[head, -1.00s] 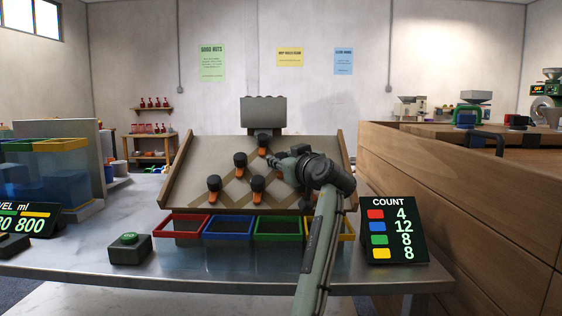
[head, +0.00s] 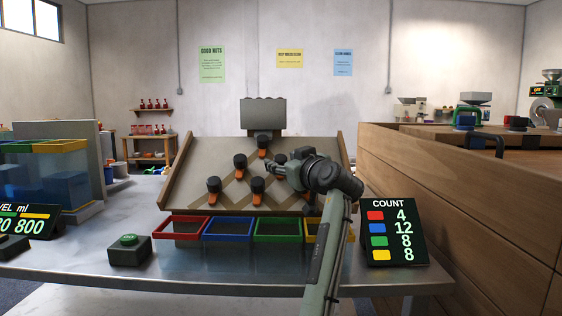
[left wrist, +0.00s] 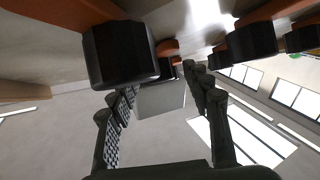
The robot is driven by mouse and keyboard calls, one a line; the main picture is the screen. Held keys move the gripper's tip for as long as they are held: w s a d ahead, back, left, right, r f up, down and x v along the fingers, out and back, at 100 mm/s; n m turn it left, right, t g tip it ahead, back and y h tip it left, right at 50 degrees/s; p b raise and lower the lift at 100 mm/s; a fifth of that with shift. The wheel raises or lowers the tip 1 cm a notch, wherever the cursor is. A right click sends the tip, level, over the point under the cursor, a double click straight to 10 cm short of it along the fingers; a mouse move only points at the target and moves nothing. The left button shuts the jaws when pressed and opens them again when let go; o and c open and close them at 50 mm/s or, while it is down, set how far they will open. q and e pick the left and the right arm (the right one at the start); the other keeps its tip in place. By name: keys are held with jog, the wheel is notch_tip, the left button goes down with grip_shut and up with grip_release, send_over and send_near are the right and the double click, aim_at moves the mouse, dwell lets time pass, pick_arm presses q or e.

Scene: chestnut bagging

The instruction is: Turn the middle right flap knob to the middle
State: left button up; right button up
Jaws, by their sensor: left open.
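A tilted board (head: 190,160) carries several black knobs on orange flaps. The middle right flap knob (head: 280,158) shows just above my left gripper (head: 269,165), which partly covers its flap. The left gripper is open and empty, in front of the board. In the left wrist view its two fingers (left wrist: 160,103) are spread apart. A large black knob (left wrist: 120,55) is close by, above the left finger and not between the fingers; it seems to be the middle right one. The lower right of the board is hidden by my wrist. My right gripper is not in view.
Other knobs stand close by: top (head: 263,140), middle left (head: 240,160), bottom middle (head: 257,185) and bottom left (head: 214,184). Red (head: 183,238), blue (head: 228,239), green (head: 278,239) and yellow bins sit below. A count display (head: 393,230) stands right of my arm.

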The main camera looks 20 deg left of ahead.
pick_arm(q)
jog(key=v, duration=1)
